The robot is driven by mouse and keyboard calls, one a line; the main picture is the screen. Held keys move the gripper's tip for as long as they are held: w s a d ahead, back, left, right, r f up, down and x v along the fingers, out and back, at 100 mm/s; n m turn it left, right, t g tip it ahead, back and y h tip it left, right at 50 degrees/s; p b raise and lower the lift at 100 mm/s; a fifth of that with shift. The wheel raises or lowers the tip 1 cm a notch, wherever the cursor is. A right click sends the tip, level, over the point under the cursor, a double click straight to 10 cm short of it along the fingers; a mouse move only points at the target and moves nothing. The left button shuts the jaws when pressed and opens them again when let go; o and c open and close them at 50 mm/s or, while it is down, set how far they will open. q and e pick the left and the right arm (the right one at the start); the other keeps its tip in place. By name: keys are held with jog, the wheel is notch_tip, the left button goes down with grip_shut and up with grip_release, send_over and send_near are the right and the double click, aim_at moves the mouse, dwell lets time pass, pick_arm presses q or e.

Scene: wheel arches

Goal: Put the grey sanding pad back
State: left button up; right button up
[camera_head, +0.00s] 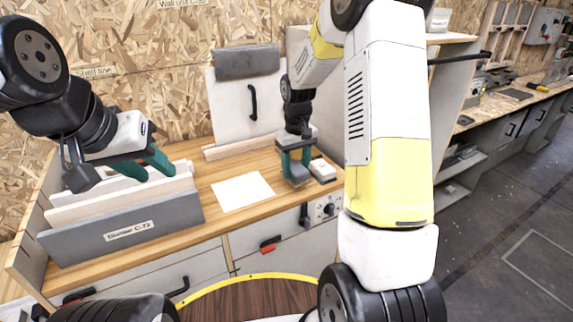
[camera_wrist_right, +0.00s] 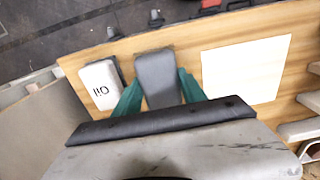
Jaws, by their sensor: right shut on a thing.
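The grey sanding pad (camera_head: 298,174) is between the green fingers of my right gripper (camera_head: 294,160), at the right part of the wooden worktop. In the right wrist view the grey pad (camera_wrist_right: 158,80) lies between the two green fingers (camera_wrist_right: 160,95), which are shut on it. I cannot tell whether it touches the worktop. My left gripper (camera_head: 146,166) is open and empty, above the long grey bin (camera_head: 125,232) at the left.
A white box marked "Oil" (camera_wrist_right: 101,88) stands close beside the pad; the head view shows it too (camera_head: 323,170). A blank white sheet (camera_head: 243,191) lies left of the pad. A white panel with a black handle (camera_head: 227,105) stands behind. Drawers are below the worktop.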

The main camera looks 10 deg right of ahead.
jog(key=shift+f, duration=1.25)
jog(key=shift+f, duration=0.15)
jog(key=o, duration=1.3)
